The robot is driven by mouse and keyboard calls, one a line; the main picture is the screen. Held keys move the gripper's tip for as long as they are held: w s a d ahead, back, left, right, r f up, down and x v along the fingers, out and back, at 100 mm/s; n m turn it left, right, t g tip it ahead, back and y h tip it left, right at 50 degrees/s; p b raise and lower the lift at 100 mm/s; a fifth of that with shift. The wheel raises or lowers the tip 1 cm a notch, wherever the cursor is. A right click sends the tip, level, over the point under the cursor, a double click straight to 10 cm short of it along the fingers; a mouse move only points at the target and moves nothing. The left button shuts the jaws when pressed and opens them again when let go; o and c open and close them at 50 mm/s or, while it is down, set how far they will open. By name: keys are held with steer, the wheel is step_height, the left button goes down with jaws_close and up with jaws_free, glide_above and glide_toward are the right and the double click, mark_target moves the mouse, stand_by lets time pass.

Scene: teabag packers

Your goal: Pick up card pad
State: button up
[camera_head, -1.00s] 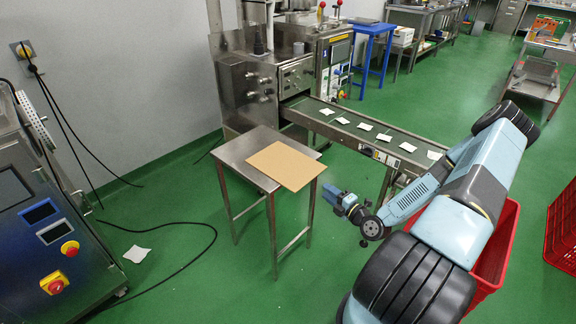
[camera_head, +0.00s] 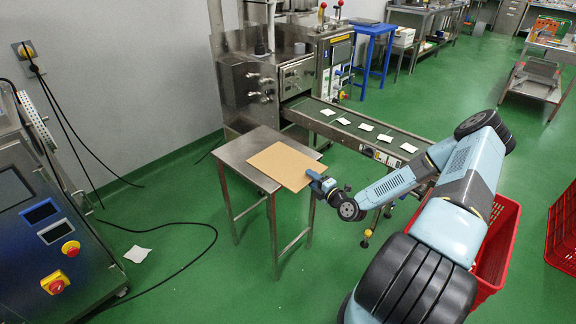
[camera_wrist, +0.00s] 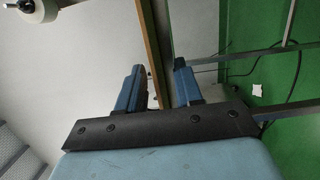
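The card pad (camera_head: 284,166), a flat tan rectangle, lies on a small steel table (camera_head: 238,152) in the head view. Its right corner reaches the table's right edge. My gripper (camera_head: 312,175) is at that corner, coming in from the right. In the wrist view the two blue fingers of my gripper (camera_wrist: 160,68) stand apart. The pad shows edge-on there as a thin brown strip (camera_wrist: 149,40) running down into the gap, closer to the left finger. A gap shows on the right finger's side. Whether the left finger touches the pad is unclear.
A conveyor (camera_head: 345,126) carrying several white sachets runs behind the table from a steel machine (camera_head: 268,85). A red crate (camera_head: 497,245) stands beside my arm. A control cabinet (camera_head: 50,220) is at the left. Green floor in front of the table is mostly clear, with a cable and white scrap.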

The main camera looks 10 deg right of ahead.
steer(key=shift+x, duration=1.7)
steer(key=shift+r, duration=0.1)
jaws_close()
